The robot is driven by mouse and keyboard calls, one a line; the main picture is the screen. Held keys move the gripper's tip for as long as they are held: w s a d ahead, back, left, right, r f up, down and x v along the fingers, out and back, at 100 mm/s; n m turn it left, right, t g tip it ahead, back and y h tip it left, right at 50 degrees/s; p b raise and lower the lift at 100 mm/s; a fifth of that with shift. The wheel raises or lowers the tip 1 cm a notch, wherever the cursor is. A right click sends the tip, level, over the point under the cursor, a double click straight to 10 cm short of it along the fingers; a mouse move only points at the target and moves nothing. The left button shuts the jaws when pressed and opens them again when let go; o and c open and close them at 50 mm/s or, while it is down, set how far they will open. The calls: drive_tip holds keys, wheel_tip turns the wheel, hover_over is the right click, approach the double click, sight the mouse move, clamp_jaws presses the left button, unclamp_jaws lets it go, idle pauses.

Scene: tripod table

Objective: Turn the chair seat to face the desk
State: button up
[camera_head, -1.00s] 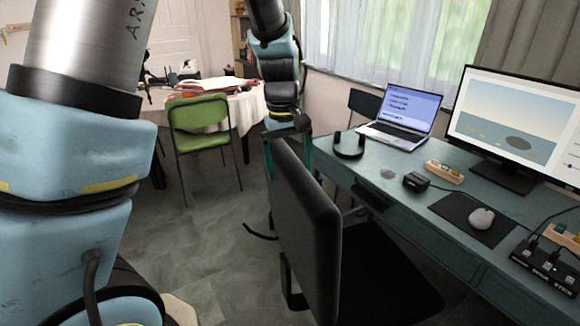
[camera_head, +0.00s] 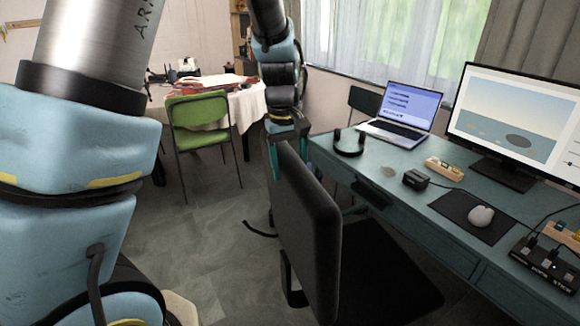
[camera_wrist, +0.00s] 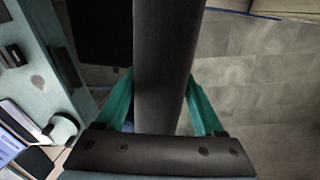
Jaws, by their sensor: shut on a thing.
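The black office chair stands in front of the desk, with its backrest (camera_head: 308,232) on the left and its seat (camera_head: 385,270) on the right, beside the desk's front edge. The teal desk (camera_head: 400,170) runs along the right. My gripper (camera_head: 288,150) is at the far top edge of the backrest. In the wrist view my gripper (camera_wrist: 160,100) has its green fingers on both sides of the backrest (camera_wrist: 165,50), shut on it. The chair's base is mostly hidden below the seat.
The desk holds a laptop (camera_head: 402,112), headphones (camera_head: 349,142), a monitor (camera_head: 515,120) and a mouse (camera_head: 481,215). A green chair (camera_head: 200,125) stands by a cloth-covered table (camera_head: 248,105) at the back. Open grey floor (camera_head: 205,235) lies left of the black chair.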

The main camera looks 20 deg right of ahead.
sight(297, 165)
clamp_jaws()
drive_tip(key=s+n+p, duration=0.1)
drive_tip(key=s, duration=0.1)
drive_tip(key=s+n+p, duration=0.1)
drive_tip(key=s, duration=0.1)
drive_tip(key=shift+s+r+p, duration=0.2)
drive_tip(key=shift+s+p, duration=0.1)
drive_tip(key=shift+s+d+f, duration=0.1)
drive_tip(key=shift+s+f, duration=0.05)
drive_tip(key=shift+s, duration=0.1)
drive_tip(key=o, duration=1)
unclamp_jaws()
